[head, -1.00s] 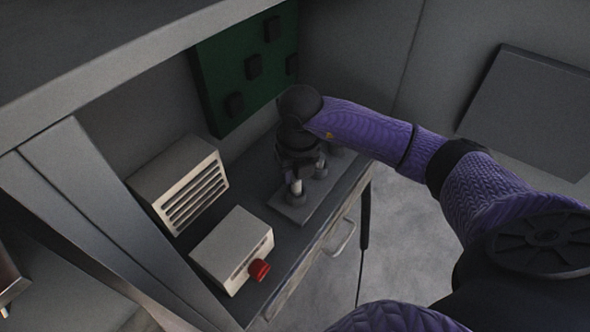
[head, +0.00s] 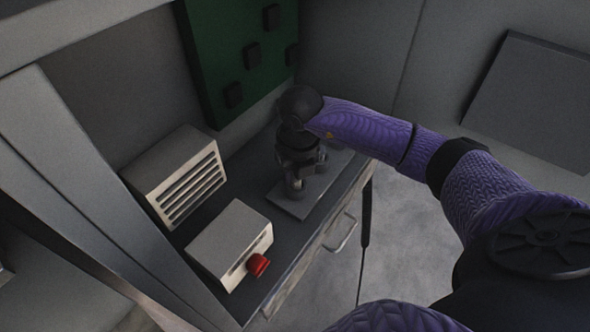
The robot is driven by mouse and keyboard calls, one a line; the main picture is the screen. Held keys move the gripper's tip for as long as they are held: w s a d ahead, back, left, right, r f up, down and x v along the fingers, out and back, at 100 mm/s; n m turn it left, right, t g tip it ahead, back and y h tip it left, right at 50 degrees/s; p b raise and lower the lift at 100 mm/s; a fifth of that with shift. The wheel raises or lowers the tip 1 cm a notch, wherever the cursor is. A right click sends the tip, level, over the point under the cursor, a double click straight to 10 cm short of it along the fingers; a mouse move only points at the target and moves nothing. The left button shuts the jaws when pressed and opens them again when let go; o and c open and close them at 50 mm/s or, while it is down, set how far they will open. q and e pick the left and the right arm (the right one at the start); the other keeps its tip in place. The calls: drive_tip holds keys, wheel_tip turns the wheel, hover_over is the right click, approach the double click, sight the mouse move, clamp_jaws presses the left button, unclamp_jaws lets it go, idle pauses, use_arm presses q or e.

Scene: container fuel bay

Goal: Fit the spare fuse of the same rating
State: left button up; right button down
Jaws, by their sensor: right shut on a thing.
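My right gripper (head: 297,188) points down over a flat grey plate (head: 333,178) on the dark bench. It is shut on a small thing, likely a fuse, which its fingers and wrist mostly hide. I cannot read any rating. I cannot tell whether the held thing touches the plate. Other fuses or holders on the plate cannot be made out behind the gripper. My left gripper is not in view.
A beige slatted box (head: 178,178) and a smaller beige box (head: 232,243) with a red knob (head: 258,265) stand left of the plate. A green board (head: 235,55) with several dark blocks hangs behind. A drawer handle (head: 341,232) juts from the bench front (head: 312,250).

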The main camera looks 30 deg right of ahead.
drive_tip(key=shift+c, duration=1.8)
unclamp_jaws()
drive_tip(key=r, duration=0.6)
drive_tip(key=s+r+b, duration=0.1)
drive_tip(key=r, duration=0.3)
drive_tip(key=shift+a, duration=0.1)
